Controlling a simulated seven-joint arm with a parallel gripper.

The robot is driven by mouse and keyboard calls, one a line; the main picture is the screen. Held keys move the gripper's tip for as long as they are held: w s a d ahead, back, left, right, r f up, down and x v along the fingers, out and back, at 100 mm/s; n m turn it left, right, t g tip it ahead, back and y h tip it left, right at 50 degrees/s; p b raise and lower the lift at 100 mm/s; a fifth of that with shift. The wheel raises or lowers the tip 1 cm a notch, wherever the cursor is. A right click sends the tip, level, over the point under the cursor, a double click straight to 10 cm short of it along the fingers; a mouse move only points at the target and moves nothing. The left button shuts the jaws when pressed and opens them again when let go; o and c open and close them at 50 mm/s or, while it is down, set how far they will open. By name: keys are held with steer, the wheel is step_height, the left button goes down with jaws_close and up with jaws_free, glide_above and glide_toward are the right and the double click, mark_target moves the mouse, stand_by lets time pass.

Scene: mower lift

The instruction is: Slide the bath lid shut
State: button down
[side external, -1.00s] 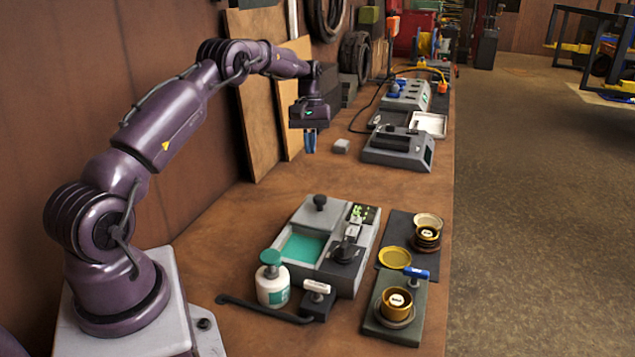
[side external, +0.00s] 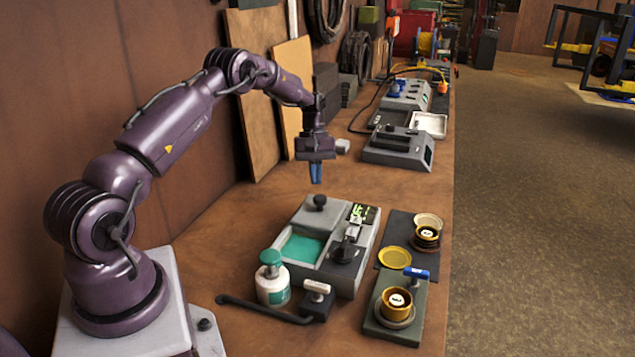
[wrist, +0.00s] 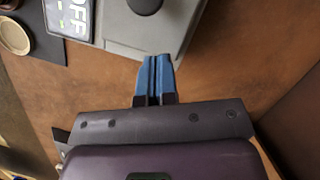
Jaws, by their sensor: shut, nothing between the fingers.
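The bath is a grey box with a teal opening (side external: 303,247) on the bench. Its grey lid (side external: 318,215) covers the far part of the box and carries a black knob (side external: 320,202); the near part is uncovered. My gripper (side external: 316,181) hangs above and just behind the bath, pointing down, with its blue fingers together and empty. In the wrist view the fingertips (wrist: 158,60) are closed side by side. They appear close to the edge of the grey lid (wrist: 180,30), with the dark knob (wrist: 145,5) beyond. I cannot tell the exact height.
A control panel with a display (side external: 362,213) and black lever (side external: 345,252) is on the bath's right side. A green-capped bottle (side external: 272,278) stands at its near left.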

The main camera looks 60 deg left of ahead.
steer(key=shift+s+d+f, duration=0.1)
steer(key=shift+s+d, duration=0.15)
steer(key=shift+d, duration=0.5)
steer(key=shift+s+d, duration=0.2)
steer(key=shift+d, duration=0.55)
steer(key=s+d, duration=0.8)
